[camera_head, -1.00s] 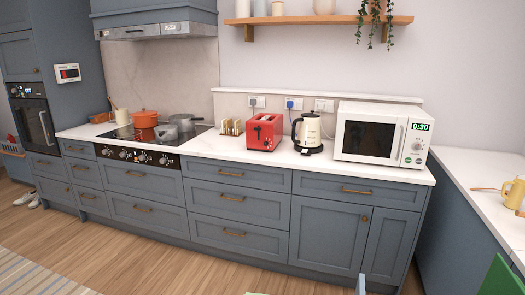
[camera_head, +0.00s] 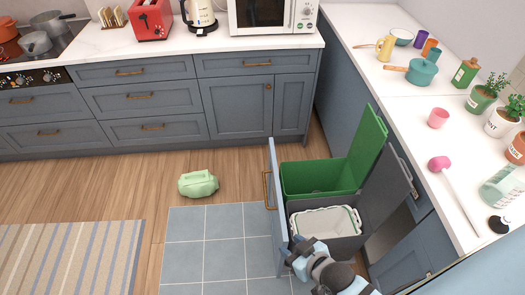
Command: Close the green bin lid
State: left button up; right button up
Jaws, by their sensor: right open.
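The green bin (camera_head: 308,178) sits in a pulled-out blue drawer (camera_head: 275,205) right of the picture's middle. Its green lid (camera_head: 368,147) stands raised and tilted at the right side of the bin, so the bin is open. My right gripper (camera_head: 298,250) is open at the lower edge of the picture, near the near end of the drawer front and in front of the second bin, well apart from the green lid. Its fingertips are small and partly unclear. My left gripper is out of view.
A grey bin with a white liner (camera_head: 325,222) stands nearer, its dark lid (camera_head: 388,200) also raised. A pale green bag (camera_head: 198,184) lies on the floor. The right counter (camera_head: 400,115) holds pots, cups and plants.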

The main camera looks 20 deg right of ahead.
aim_at(370, 136)
jog(key=i+j, duration=0.5)
jog(key=j, duration=0.15)
jog(key=i+j+z, duration=0.15)
jog(key=z, duration=1.45)
jog(key=l+u, duration=0.2)
jog(key=l, duration=0.2)
jog(key=k+l+u, duration=0.2)
jog(key=l, duration=0.2)
jog(key=i, duration=0.05)
